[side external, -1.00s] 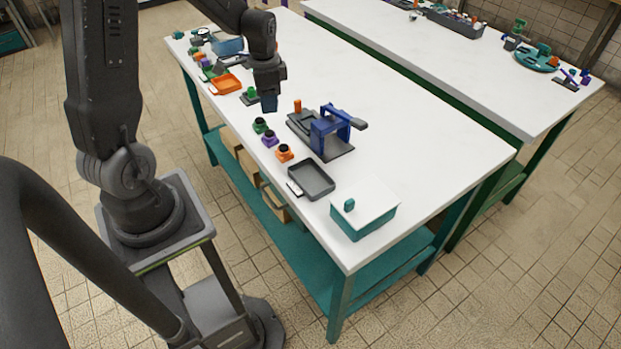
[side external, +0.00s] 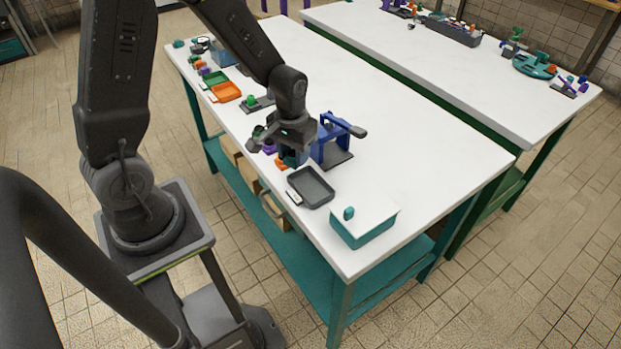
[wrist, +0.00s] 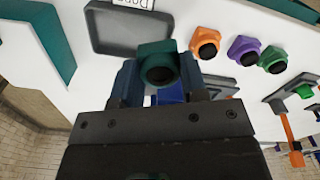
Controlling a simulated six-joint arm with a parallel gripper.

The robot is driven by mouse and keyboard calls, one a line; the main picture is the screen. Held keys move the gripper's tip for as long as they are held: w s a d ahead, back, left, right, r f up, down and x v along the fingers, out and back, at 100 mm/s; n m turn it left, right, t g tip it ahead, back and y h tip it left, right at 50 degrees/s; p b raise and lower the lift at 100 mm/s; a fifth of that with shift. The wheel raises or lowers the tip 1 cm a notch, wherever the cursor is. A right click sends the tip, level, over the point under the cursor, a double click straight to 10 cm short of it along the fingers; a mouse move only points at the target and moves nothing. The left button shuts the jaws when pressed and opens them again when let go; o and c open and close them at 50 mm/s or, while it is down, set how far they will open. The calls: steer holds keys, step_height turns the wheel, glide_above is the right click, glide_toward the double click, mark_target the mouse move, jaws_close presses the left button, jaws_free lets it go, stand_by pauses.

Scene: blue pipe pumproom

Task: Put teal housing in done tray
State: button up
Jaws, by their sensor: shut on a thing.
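In the wrist view the teal housing (wrist: 153,50), a block with a round dark opening, sits between the two fingers of my gripper (wrist: 158,78). The gripper is shut on it. The done tray (side external: 311,187) is a shallow grey tray with a white label and looks empty. In the wrist view the tray (wrist: 108,30) lies beyond the housing, partly covered by it.
Orange (wrist: 205,42), purple (wrist: 243,50) and green (wrist: 272,59) housings stand in a row beside the gripper. A blue press fixture (side external: 335,135) stands close behind it. A white-lidded teal box (side external: 364,226) is right of the tray.

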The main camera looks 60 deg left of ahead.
steer(key=d+f, duration=0.1)
steer(key=w+d, duration=0.1)
steer(key=w+d+f, duration=0.1)
steer(key=shift+d+f, duration=0.3)
steer(key=shift+d, duration=0.1)
steer(key=shift+f, duration=1.95)
steer(key=shift+f, duration=0.1)
steer(key=o, duration=0.8)
step_height(320, 180, up, 12)
step_height(320, 180, up, 11)
steer(key=m+t, duration=0.2)
steer(key=t, duration=0.1)
glide_above(310, 189)
steer(key=s+d, duration=0.2)
steer(key=s, duration=0.4)
steer(key=s+r+t, duration=0.1)
steer(key=s, duration=0.1)
steer(key=s+r+m, duration=0.1)
steer(key=s+r, duration=0.1)
steer(key=s, duration=0.1)
steer(key=s+d+r+m+t, duration=0.1)
steer(key=s+r, duration=0.1)
steer(key=s, duration=0.1)
steer(key=shift+s+d+r+t, duration=0.1)
steer(key=shift+s+t, duration=0.1)
steer(key=shift+t, duration=0.1)
